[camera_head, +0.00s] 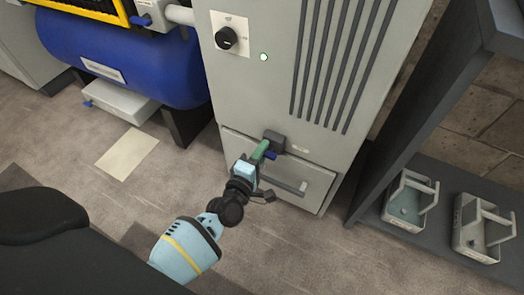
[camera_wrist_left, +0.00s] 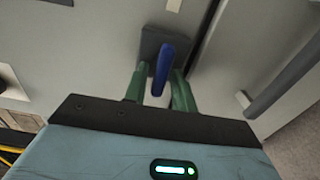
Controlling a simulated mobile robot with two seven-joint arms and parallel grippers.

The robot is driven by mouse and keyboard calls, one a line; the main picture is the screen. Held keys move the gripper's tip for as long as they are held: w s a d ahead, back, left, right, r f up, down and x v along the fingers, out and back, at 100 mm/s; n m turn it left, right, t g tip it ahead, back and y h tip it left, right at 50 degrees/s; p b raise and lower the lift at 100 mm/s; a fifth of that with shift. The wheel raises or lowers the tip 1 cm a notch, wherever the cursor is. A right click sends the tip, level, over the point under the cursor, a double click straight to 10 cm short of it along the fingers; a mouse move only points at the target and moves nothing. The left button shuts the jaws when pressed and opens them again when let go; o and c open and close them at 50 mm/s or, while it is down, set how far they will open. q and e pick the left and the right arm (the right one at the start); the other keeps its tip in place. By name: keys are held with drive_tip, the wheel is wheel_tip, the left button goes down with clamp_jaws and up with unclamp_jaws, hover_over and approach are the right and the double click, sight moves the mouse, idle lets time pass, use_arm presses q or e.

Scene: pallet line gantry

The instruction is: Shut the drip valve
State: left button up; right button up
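The valve with a dark grey square body (camera_head: 275,140) sits low on the front of the grey cabinet, by the top of the drawer panel. Its blue lever (camera_head: 270,156) sticks out from the body. In the left wrist view the blue lever (camera_wrist_left: 164,66) stands out toward me from the dark plate (camera_wrist_left: 157,42). My left gripper (camera_head: 262,150) is at the valve. Its two green fingers are apart, one on each side of the lever, with gaps showing; the left wrist view shows no firm grip. My right gripper is not in view.
The drawer panel has a dark bar handle (camera_head: 284,184) just below the valve. At the right, a dark shelf (camera_head: 365,205) holds two grey carriers (camera_head: 408,200). The floor in front is mostly free.

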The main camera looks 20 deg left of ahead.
use_arm(q)
drive_tip(key=shift+o, duration=0.5)
drive_tip(key=shift+r, duration=0.1)
drive_tip(key=s+p, duration=0.2)
drive_tip(key=s, duration=0.5)
drive_tip(key=shift+s+a, duration=0.15)
drive_tip(key=shift+s, duration=0.25)
